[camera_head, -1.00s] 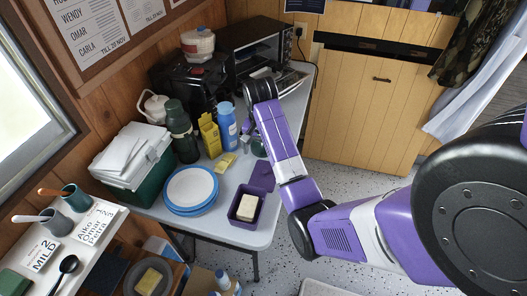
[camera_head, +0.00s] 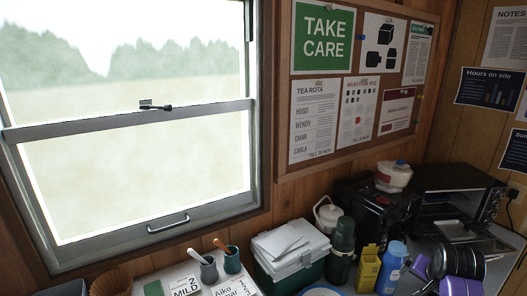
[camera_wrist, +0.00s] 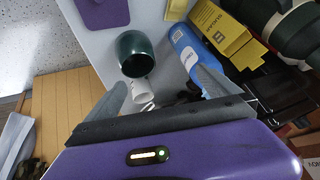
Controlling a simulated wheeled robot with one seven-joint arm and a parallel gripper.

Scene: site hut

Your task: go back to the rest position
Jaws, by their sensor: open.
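My gripper (camera_wrist: 160,92) shows in the wrist view with its two grey fingers spread and nothing held between them. It hangs over the grey table (camera_wrist: 85,45). A dark green cup (camera_wrist: 132,47) lies ahead of the fingers, with a small white cylinder (camera_wrist: 142,91) at its mouth. A blue bottle (camera_wrist: 188,52) is by the right finger. In the head view my purple arm shows only at the bottom right corner, and my fingers cannot be made out clearly there.
A yellow box (camera_head: 368,268), the blue bottle and a dark green flask (camera_head: 341,250) stand close by my arm. Behind are a black machine (camera_head: 375,210) and a toaster oven (camera_head: 450,205). A green-and-white cool box (camera_head: 291,255) stands further left, below the window (camera_head: 130,120).

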